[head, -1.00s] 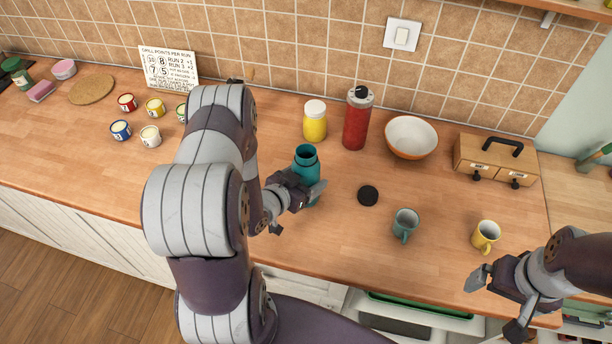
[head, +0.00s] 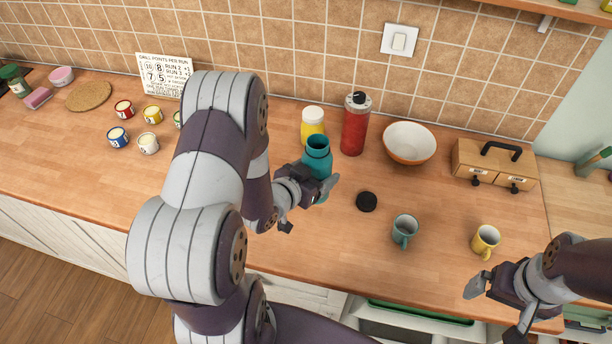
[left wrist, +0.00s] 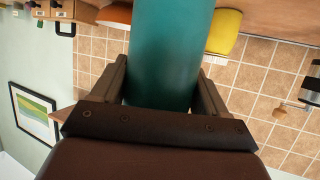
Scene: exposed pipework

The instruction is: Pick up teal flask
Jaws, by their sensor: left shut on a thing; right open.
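The teal flask (head: 317,158) is open-topped and upright, just in front of the yellow jar in the head view. My left gripper (head: 318,188) is shut on the flask's body, which seems raised above the counter. In the left wrist view the flask (left wrist: 165,50) fills the space between the two fingers of my left gripper (left wrist: 165,88). A round black lid (head: 366,202) lies on the counter to the right of the flask. My right gripper (head: 492,288) is open and empty near the counter's front right.
A yellow jar (head: 312,122) and a red flask (head: 355,126) stand close behind the teal flask. A bowl (head: 409,143), a teal mug (head: 404,230), a yellow mug (head: 485,241) and a drawer box (head: 494,165) are to the right. Small pots (head: 148,144) stand left.

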